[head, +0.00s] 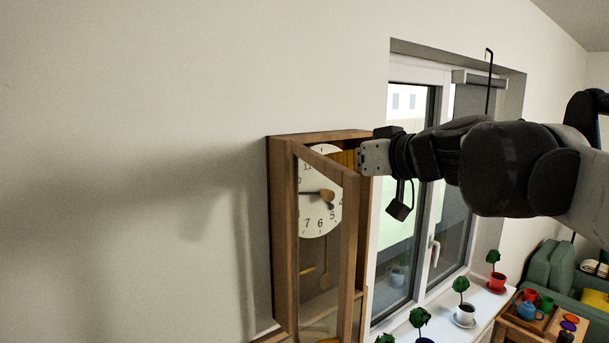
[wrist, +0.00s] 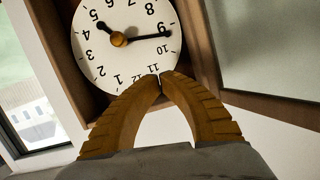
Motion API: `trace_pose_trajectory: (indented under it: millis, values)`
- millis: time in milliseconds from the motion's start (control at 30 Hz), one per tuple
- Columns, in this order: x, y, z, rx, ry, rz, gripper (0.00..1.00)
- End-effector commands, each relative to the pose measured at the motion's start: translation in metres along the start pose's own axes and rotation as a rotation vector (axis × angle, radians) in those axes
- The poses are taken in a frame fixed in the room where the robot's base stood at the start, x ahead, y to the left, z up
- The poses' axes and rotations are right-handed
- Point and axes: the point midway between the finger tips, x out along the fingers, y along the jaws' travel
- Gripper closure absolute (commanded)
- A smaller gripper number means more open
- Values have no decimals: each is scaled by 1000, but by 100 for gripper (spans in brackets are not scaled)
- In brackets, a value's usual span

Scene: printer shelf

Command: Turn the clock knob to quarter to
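The clock has a round white face (head: 316,222) in a wooden case (head: 282,215), with its glazed door (head: 350,225) swung open. In the wrist view the face (wrist: 100,62) is upside down. The yellow-brown knob (wrist: 118,40) sits at its centre. The long dark hand (wrist: 150,36) points at about the 9, and the short hand (wrist: 104,26) points between 4 and 5. My gripper (wrist: 160,75) is shut and empty, its two curved yellow-brown fingers meeting at the tips near the 11 and 12 and apart from the knob. In the head view the door frame partly hides the fingers (head: 345,158).
The open door stands close beside my fingers. A window (head: 405,215) is to the right, with several potted plants (head: 462,303) on its sill. A small table with cups (head: 528,309) and a green sofa (head: 562,268) are at the lower right. Bare wall (head: 130,100) fills the left.

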Motion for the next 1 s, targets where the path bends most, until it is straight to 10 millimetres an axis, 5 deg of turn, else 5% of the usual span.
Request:
trace_pose_trajectory:
  millis: [200, 567, 767, 1000]
  values:
    - [-26, 1, 1, 0, 0, 1, 100]
    - [-28, 13, -5, 50, 0, -13, 100]
    - [-6, 11, -11, 49, -1, -16, 100]
    - [46, 10, -12, 49, -1, -16, 100]
